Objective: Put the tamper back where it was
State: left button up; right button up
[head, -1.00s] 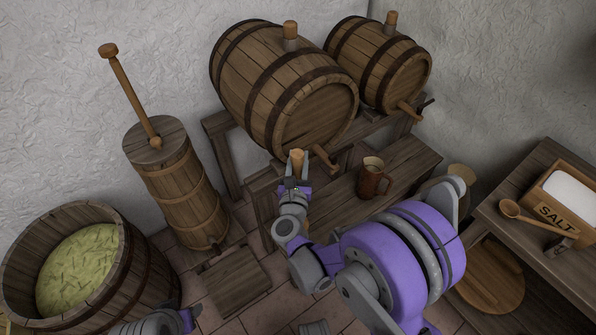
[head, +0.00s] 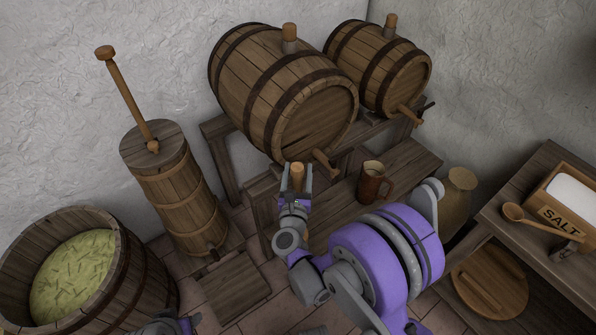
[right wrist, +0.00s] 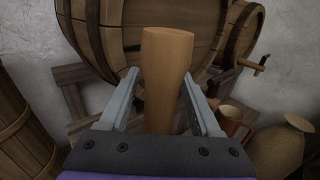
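The tamper shows as a wooden tapered handle (head: 297,176), upright below the large barrel's tap. In the right wrist view the handle (right wrist: 165,75) stands between my right fingers, its wide top above their tips. My right gripper (head: 297,184) is around the handle, with narrow gaps showing beside it. Its fingers (right wrist: 161,100) look spread, not pressed on the wood. The tamper's lower end is hidden behind my gripper. Of my left arm, only a piece shows at the bottom edge; its fingers are out of view.
The large barrel (head: 262,85) and small barrel (head: 375,65) lie on a stand behind. A mug (head: 373,185) is on the low bench (head: 405,165) to the right. A churn (head: 180,185) and a cabbage tub (head: 140,275) stand left; a salt box (head: 562,202) is right.

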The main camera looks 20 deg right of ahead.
jog(key=shift+r, duration=0.1)
jog(key=v, duration=1.2)
jog(key=a+r+n+g+y, duration=0.1)
jog(key=a+r+n+y, duration=0.3)
jog(key=n, duration=0.8)
jog(key=a+r+n+g+y, duration=0.1)
jog(key=n+y, duration=0.5)
jog(key=n, duration=0.6)
jog(key=s+d+f+n+g+h, duration=0.1)
jog(key=s+d+f+n+g, duration=0.2)
jog(key=s+d+n+g, duration=0.2)
jog(key=s+d+f+n+g+h, duration=0.2)
jog(key=s+d+f+n+g, duration=0.2)
jog(key=s+n, duration=0.7)
jog(key=s+d+g, duration=0.1)
jog(key=s+d, duration=0.1)
jog(key=s, duration=0.1)
jog(key=shift+d+h, duration=0.2)
jog(key=shift+h, duration=0.1)
